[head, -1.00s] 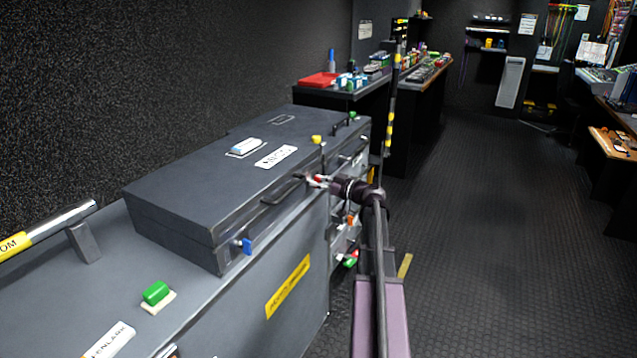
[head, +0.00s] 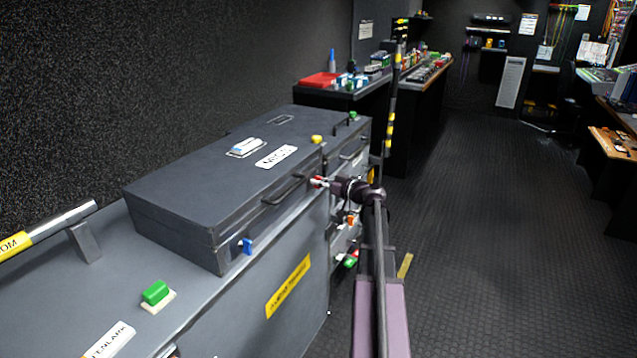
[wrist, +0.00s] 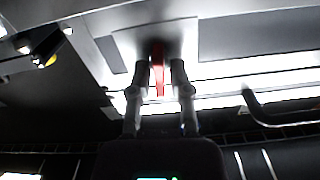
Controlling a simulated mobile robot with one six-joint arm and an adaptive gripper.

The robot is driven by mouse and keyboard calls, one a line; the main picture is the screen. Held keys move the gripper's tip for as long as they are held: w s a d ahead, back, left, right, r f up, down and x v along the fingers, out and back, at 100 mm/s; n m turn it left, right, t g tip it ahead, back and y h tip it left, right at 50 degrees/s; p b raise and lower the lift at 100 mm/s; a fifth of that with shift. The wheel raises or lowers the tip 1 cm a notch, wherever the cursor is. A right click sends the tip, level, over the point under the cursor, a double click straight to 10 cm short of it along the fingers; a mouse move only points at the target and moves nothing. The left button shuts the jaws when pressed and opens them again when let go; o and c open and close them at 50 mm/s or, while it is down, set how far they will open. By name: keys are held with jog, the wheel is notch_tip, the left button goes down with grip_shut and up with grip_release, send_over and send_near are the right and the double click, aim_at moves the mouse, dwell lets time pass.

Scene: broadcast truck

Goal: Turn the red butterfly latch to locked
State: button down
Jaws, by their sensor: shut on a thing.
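The red butterfly latch (wrist: 157,70) shows in the wrist view between the two fingers, in front of a pale plate (wrist: 184,39) on the dark case. My gripper (wrist: 160,78) is shut on the latch. In the head view my gripper (head: 322,182) reaches from the right to the front face of the grey case (head: 190,190), right of its handle (head: 284,190). A bit of the red latch (head: 317,180) shows there at the fingertips. The fingers hide part of the latch, and its exact turn angle is hard to tell.
A blue latch (head: 247,246) sits on the case's front left. The handle also shows in the wrist view (wrist: 262,112). Floor at right is clear.

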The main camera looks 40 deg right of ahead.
jog(key=m, duration=0.3)
jog(key=shift+m, duration=0.4)
jog(key=m, duration=0.4)
jog(key=shift+w+d+f+m, duration=0.1)
jog(key=shift+d+m, duration=0.05)
jog(key=shift+m, duration=0.15)
jog(key=shift+f+m+b, duration=0.2)
jog(key=shift+m+b, duration=0.1)
jog(key=shift+m, duration=3.9)
jog(key=c, duration=0.8)
grip_release()
jog(key=shift+o, duration=0.2)
jog(key=shift+d, duration=0.15)
